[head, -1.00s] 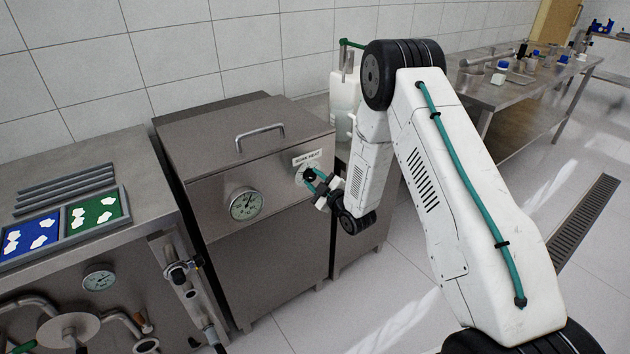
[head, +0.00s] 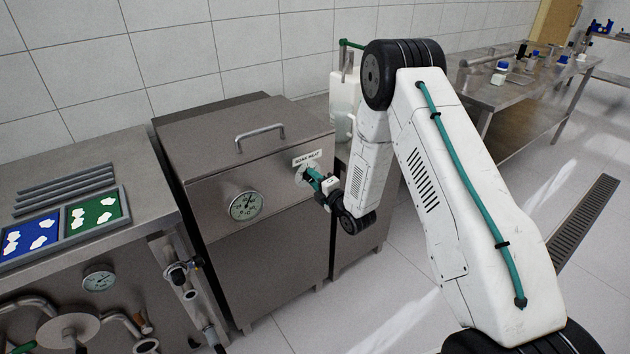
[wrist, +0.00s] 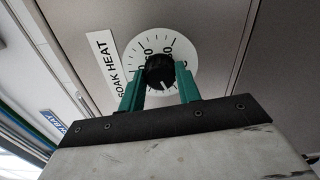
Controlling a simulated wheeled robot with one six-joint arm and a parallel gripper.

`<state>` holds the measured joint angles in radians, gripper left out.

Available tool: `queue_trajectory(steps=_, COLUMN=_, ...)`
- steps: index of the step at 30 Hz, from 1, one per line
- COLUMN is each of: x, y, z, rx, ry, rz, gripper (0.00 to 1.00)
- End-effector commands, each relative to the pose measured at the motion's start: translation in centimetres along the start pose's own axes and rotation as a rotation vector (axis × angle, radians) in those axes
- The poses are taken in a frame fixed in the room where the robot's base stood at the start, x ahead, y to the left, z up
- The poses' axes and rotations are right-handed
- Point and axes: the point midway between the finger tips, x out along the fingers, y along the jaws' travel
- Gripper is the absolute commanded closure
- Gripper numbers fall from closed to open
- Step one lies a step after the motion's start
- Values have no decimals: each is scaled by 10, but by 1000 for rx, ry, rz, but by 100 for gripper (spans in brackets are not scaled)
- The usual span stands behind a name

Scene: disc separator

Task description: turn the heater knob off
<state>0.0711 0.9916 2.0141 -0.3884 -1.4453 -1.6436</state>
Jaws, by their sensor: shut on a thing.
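The heater knob (wrist: 160,72) is black with a white pointer line and sits on a round white dial plate (wrist: 181,50) with black marks. A white label (wrist: 106,72) beside it reads SOAK HEAT. It is on the front of the steel heater cabinet (head: 260,270). My gripper (wrist: 160,88) has its two green fingers on either side of the knob, shut on it. In the head view my gripper (head: 312,178) covers the knob, just under the label. The pointer line runs toward the lower part of the dial in the wrist view; the value there is hidden.
A round temperature gauge (head: 245,205) is on the cabinet front, left of my gripper. A handle (head: 260,136) stands on the lid. A bench (head: 140,150) with a tray of blue and green panels is at left. Open floor (head: 400,290) lies in front.

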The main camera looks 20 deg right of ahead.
Motion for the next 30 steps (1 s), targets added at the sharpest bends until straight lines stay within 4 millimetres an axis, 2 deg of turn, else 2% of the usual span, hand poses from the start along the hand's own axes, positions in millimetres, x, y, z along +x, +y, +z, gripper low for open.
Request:
queue_trajectory(steps=10, x=-1, y=-1, z=0, rx=-131, ry=0, rz=-2, gripper=89)
queue_trajectory(steps=26, x=-1, y=-1, z=0, rx=-153, ry=1, rz=-3, gripper=89)
queue_trajectory(steps=27, x=-1, y=-1, z=0, rx=-153, ry=1, rz=-3, gripper=58)
queue_trajectory(steps=29, x=-1, y=-1, z=0, rx=-153, ry=1, rz=-3, gripper=45)
queue_trajectory(steps=30, x=-1, y=-1, z=0, rx=-153, ry=1, rz=-2, gripper=45)
